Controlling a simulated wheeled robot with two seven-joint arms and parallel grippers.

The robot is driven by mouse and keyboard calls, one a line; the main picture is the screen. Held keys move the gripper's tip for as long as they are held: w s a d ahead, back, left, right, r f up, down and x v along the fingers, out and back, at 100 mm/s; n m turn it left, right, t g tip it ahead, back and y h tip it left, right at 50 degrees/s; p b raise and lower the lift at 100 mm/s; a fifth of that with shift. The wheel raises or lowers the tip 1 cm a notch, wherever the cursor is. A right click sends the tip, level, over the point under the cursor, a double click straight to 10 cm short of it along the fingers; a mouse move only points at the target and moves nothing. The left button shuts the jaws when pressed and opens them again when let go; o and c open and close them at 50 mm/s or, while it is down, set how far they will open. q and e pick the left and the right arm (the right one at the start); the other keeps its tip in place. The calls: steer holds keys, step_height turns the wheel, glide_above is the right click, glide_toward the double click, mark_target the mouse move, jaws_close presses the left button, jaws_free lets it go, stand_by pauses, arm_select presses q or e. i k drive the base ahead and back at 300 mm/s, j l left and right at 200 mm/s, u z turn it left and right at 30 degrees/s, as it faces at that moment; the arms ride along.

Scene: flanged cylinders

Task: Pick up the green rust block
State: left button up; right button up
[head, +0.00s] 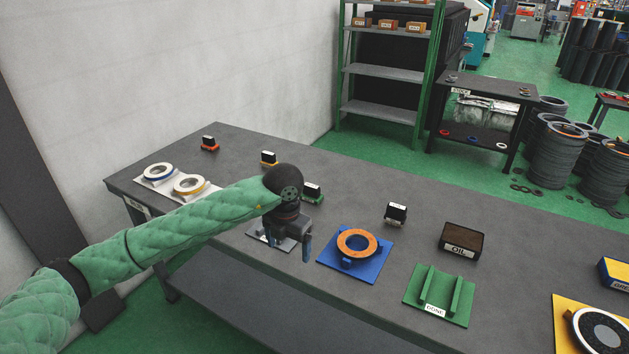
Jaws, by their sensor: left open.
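A small block with a green base and a black-and-white upper part (313,192) stands on the dark grey table, just behind and right of my left wrist; its label is too small to read. My left gripper (290,245) points down over a light grey plate (262,237) near the front edge of the table. It is open, its blue-tipped fingers apart and nothing visible between them. It is in front of the green block and not touching it. My right gripper is not in view.
Similar blocks with red (209,144), yellow (269,159) and dark (396,214) bases stand along the table. A blue plate with an orange ring (352,247), a green DONE holder (439,296) and an OIL box (461,241) lie right. Flanged rings (190,185) sit left.

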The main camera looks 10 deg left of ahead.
mark_target(311, 194)
steer(key=i, duration=1.2)
